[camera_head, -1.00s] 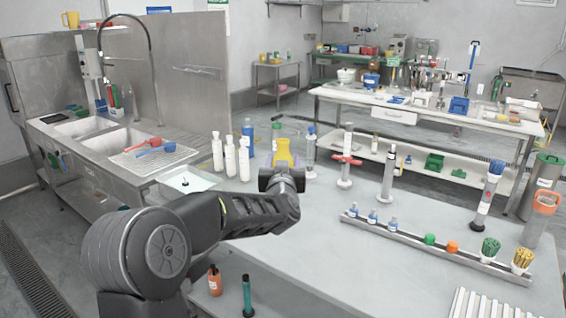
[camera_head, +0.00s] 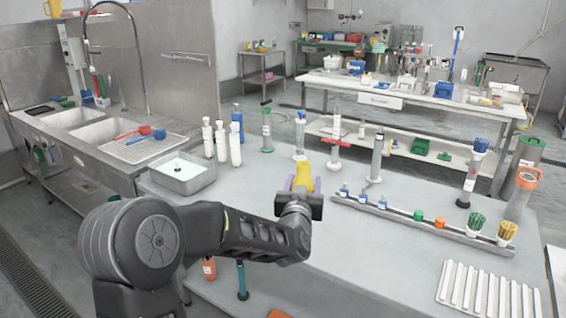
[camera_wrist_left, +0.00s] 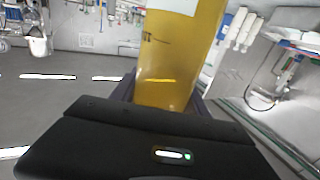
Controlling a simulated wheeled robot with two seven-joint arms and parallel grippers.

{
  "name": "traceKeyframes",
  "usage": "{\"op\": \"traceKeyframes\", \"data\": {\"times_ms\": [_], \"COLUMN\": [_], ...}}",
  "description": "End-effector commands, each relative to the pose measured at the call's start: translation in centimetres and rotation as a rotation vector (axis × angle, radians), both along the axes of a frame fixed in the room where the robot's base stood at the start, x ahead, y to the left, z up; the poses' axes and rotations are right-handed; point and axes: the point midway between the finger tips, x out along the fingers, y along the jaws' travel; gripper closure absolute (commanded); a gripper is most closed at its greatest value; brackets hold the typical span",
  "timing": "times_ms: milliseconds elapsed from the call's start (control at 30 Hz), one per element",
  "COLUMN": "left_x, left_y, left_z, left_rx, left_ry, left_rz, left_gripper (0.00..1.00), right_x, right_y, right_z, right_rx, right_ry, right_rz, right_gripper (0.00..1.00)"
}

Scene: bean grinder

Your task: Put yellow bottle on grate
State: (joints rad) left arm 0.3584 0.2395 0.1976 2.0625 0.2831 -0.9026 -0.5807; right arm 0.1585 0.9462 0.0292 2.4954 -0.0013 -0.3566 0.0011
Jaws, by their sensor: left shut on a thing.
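The yellow bottle (camera_head: 304,178) is held above the grey table, around the middle of the head view. It fills the upper middle of the left wrist view (camera_wrist_left: 178,60) and has a pale label. My left gripper (camera_head: 299,188) is shut on it, with the fingers on either side. My own gripper partly hides the bottle's lower part in the head view. A white slatted rack, which looks like the grate (camera_head: 487,292), lies on the table at the front right, apart from the gripper. My right gripper is not in view.
A long rail with small bottles and caps (camera_head: 425,222) lies right of the gripper. Several white bottles (camera_head: 221,141) and a metal tray (camera_head: 207,183) stand at the table's left. Clamp stands (camera_head: 376,160) rise behind. The table between my arm and the grate looks clear.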

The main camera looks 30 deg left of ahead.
Motion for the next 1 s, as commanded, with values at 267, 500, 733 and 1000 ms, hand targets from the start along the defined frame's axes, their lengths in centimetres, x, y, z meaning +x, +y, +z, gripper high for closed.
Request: {"op": "traceKeyframes", "data": {"times_ms": [267, 500, 733, 1000], "left_x": [-2.1, -4.8, -5.0, -5.0], "left_y": [-12.1, -18.9, -19.6, -19.6], "left_z": [-11.3, -18.2, -19.9, -19.8], "left_rx": [-0.008, -0.006, 0.000, 0.000], "left_ry": [0.010, 0.003, -0.003, -0.002], "left_rz": [-0.264, -0.412, -0.423, -0.421], "left_gripper": [1.00, 1.00, 1.00, 1.00], "right_x": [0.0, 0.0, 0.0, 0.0], "right_y": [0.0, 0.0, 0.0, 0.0], "right_z": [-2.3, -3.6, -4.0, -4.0], "right_rx": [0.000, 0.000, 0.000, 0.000], "right_ry": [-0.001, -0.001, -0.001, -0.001], "right_rz": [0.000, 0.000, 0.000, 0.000], "right_gripper": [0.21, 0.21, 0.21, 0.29]}}
